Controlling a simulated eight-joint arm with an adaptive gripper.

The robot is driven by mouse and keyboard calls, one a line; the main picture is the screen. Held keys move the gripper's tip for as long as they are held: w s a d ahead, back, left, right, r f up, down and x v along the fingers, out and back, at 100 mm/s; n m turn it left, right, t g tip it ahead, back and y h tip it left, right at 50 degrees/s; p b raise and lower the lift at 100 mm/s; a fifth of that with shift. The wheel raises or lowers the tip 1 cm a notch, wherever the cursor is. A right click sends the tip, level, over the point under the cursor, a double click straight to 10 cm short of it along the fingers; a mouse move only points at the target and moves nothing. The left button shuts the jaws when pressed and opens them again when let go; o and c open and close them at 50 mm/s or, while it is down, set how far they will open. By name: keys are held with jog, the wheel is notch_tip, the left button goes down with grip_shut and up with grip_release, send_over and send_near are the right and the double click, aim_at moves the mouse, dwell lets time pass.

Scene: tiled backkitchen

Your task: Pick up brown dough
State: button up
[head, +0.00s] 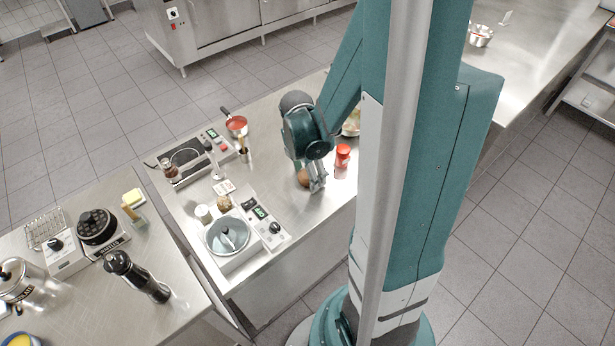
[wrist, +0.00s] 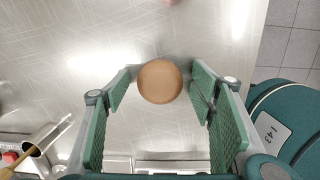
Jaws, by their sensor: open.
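The brown dough (wrist: 160,82) is a round, smooth brown lump on the steel counter. In the wrist view it lies at the far end of the gap between my fingers, with no clear contact on either side. My gripper (wrist: 160,92) is open, its green pads spread to the left and right of the dough. In the head view my gripper (head: 316,187) points down at the counter, and the dough (head: 303,178) shows just left of the fingers, partly hidden by them.
On the steel counter (head: 290,222), a red-lidded jar (head: 342,155) stands right of my gripper. Bare counter surrounds the dough.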

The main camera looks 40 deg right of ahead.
jog(key=c, duration=1)
jog(key=shift+r, duration=0.15)
jog(key=shift+r+p, duration=0.65)
jog(key=shift+r, duration=4.25)
